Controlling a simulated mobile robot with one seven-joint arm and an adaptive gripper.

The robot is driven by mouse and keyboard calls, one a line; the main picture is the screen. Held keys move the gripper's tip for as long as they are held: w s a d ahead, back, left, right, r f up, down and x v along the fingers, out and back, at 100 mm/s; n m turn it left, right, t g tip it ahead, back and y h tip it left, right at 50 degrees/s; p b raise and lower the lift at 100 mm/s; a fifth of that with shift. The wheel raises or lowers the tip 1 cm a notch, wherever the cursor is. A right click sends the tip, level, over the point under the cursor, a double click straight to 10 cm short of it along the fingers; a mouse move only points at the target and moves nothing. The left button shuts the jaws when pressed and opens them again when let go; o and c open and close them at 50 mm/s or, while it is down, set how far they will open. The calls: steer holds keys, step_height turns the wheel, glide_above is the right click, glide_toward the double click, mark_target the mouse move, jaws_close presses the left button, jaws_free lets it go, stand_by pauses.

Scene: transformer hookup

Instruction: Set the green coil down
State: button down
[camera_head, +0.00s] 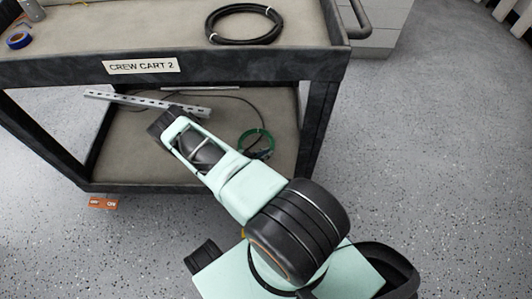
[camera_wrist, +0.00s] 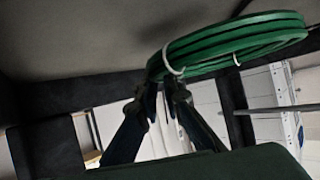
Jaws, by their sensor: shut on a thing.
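The green coil (camera_wrist: 232,42) is a bundle of green cable loops with pale ties. It is at the upper right of the wrist view, at the tips of my gripper (camera_wrist: 166,84). My gripper is shut on the coil's near edge. In the head view, the green coil (camera_head: 257,142) appears over the cart's lower shelf (camera_head: 125,155), just right of my arm. My arm hides part of that area, and my fingers cannot be made out there. I cannot tell whether the coil touches the shelf.
The cart's top tray (camera_head: 130,35) overhangs the lower shelf and holds a black cable coil (camera_head: 244,24) and a blue tape roll (camera_head: 18,40). A slotted metal strip (camera_head: 120,100) and a thin dark cable are on the lower shelf.

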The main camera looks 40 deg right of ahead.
steer(key=shift+f, duration=0.3)
steer(key=c, duration=2.1)
jaws_free()
steer(key=shift+r, duration=0.35)
steer(key=shift+p+v, duration=1.6)
steer(key=shift+v, duration=4.5)
steer(key=shift+w+r, duration=0.1)
steer(key=shift+r, duration=0.05)
